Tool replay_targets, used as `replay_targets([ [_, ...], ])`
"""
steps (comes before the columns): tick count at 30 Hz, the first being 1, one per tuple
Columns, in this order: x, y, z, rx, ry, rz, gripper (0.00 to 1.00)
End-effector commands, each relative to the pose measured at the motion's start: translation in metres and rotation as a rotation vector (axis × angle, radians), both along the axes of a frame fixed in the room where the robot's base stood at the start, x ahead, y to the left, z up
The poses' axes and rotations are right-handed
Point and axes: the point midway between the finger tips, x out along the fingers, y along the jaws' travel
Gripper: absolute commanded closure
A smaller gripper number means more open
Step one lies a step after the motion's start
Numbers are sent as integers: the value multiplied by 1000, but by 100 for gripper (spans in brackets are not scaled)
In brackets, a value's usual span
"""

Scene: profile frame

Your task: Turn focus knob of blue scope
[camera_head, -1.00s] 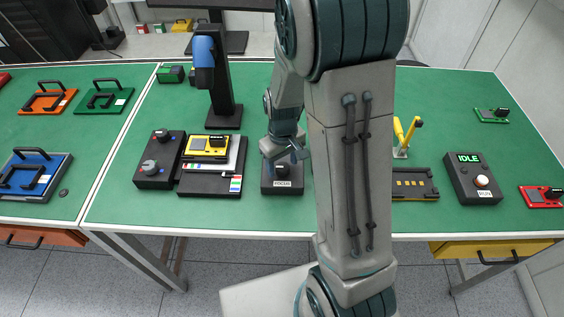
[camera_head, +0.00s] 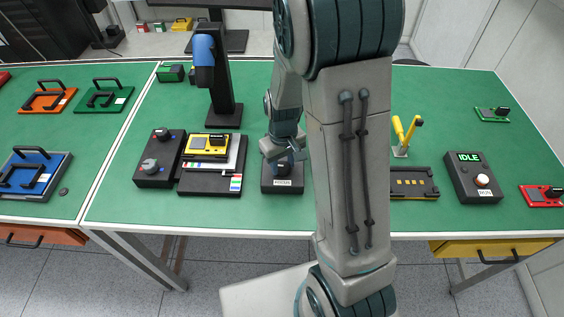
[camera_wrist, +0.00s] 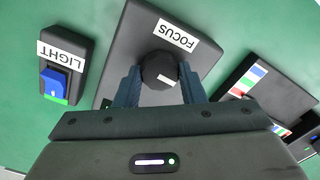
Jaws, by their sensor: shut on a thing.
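The blue scope (camera_head: 204,50) is a black upright stand with a blue head, at the back left of the green bench. The focus box (camera_head: 281,187), dark with a white FOCUS label, sits at the front middle, right of the scope's base. In the wrist view, the round black focus knob (camera_wrist: 158,68) stands on the focus box (camera_wrist: 135,38) and has a white mark on it. My gripper (camera_wrist: 160,80) points down over the box, shut on the knob with one finger on each side. In the head view, my gripper (camera_head: 283,158) largely hides the knob.
A LIGHT box (camera_wrist: 66,68) with a blue switch is beside the focus box. A yellow device (camera_head: 207,145) on a black base and a two-knob box (camera_head: 158,160) stand left. Right are a yellow lever (camera_head: 404,135) and an IDLE box (camera_head: 472,178). My arm hides part of the bench.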

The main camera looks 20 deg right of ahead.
Motion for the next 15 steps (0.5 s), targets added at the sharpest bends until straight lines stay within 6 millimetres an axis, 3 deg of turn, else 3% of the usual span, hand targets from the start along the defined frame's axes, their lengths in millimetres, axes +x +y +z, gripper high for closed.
replay_targets([
  [15, 1, 1, 0, 0, -1, -424, 86],
])
